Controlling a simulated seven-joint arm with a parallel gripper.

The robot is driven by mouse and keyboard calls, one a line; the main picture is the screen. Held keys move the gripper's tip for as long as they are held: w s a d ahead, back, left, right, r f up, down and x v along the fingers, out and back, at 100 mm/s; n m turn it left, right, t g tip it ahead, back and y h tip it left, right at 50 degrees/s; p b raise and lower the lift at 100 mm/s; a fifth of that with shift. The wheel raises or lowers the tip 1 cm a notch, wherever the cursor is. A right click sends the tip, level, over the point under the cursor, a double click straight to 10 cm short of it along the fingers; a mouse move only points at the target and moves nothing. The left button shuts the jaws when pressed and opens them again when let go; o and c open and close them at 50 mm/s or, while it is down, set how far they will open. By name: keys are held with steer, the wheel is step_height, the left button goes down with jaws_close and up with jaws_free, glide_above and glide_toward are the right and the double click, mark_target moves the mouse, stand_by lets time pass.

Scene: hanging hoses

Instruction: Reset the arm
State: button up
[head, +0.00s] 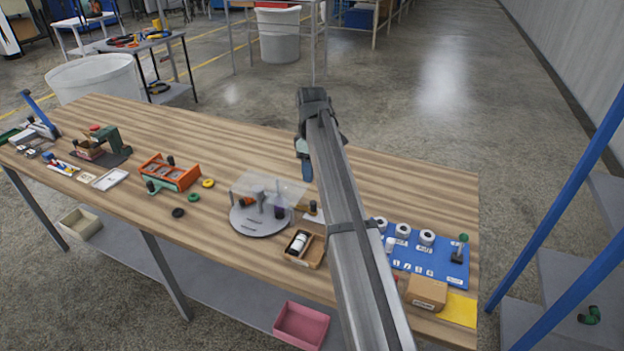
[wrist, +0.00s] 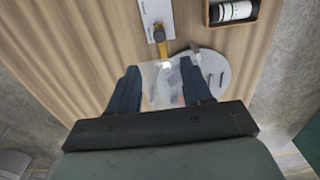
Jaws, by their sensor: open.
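My arm reaches out over the wooden workbench (head: 110,122) in the head view. My gripper (head: 306,172) points down above the bench, behind the round grey stand with a clear cover (head: 262,220), and is partly hidden by my own arm. In the wrist view my gripper (wrist: 160,85) has its two blue fingers spread apart. No held thing shows between them. The round stand (wrist: 212,68) and its clear cover lie below and beyond the fingers. I cannot tell the exact height above the bench.
An open wooden box with a white bottle (head: 300,243) sits at the front edge, and also in the wrist view (wrist: 232,12). A blue board (head: 430,262) with white rolls and a cardboard box (head: 427,292) are at right. An orange holder (head: 168,172) is left. The back of the bench is clear.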

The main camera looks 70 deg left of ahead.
steer(key=shift+r, duration=0.45)
stand_by(0.3)
